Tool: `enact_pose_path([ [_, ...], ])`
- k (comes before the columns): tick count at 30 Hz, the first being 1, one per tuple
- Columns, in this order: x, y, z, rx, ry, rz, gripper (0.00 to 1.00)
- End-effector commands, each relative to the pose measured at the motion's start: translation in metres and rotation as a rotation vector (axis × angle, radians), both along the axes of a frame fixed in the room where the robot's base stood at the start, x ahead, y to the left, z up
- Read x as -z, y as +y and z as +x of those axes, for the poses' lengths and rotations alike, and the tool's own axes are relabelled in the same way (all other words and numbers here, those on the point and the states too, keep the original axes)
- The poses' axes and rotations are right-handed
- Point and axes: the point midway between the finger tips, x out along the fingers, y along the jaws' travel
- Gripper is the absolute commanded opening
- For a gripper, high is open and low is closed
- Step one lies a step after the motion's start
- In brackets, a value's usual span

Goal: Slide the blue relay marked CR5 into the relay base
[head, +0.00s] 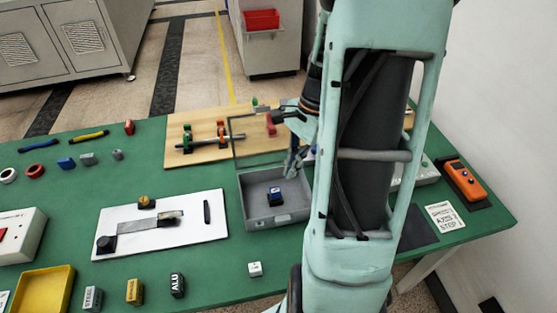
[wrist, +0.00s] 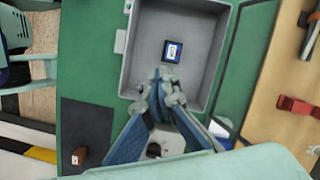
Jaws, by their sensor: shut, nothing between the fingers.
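A grey open box (head: 246,190) stands on the green table, and it also shows in the wrist view (wrist: 140,50). Inside it is a blue block with a white label (head: 277,189), dark in its lower part; the wrist view shows this block (wrist: 172,51) too. It looks like the relay, but I cannot read the marking. I cannot tell whether the dark part is a relay base. My gripper (wrist: 161,76) is shut and empty, with its fingertips over the box near the block, apart from it in the picture. In the head view my arm hides part of the box's surroundings.
A clear lid panel (head: 233,138) stands up behind the box. A wooden board (head: 184,152) with clamps lies behind it. A white plate (head: 215,225) with fixtures lies to the left. An orange device (head: 463,178) sits at the right. Several small blocks line the front edge.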

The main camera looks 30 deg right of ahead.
Motion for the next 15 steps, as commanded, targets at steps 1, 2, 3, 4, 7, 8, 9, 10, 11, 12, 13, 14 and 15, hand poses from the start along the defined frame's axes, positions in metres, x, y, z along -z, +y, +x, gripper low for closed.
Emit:
enact_pose_path([
  [1,-0.005,0.004,-0.002,-0.132,-0.008,-0.029,0.00],
  [2,-0.004,0.006,-0.002,-0.219,-0.018,-0.050,0.00],
  [3,-0.004,0.008,-0.001,-0.334,-0.031,-0.075,0.00],
  [4,-0.003,0.009,-0.001,-0.421,-0.041,-0.091,0.00],
  [7,-0.002,0.015,0.004,-0.692,-0.076,-0.142,0.00],
  [8,-0.002,0.018,0.005,-0.766,-0.085,-0.153,0.00],
  [9,-0.002,0.020,0.008,-0.858,-0.099,-0.168,0.00],
  [10,-0.002,0.022,0.010,-0.920,-0.109,-0.178,0.00],
  [11,-0.002,0.024,0.012,-0.978,-0.118,-0.186,0.00],
  [12,-0.002,0.027,0.014,-1.045,-0.128,-0.196,0.00],
  [13,-0.002,0.029,0.016,-1.089,-0.136,-0.202,0.00],
  [14,-0.003,0.030,0.017,-1.127,-0.141,-0.207,0.00],
  [15,-0.002,0.032,0.019,-1.168,-0.149,-0.213,0.00],
])
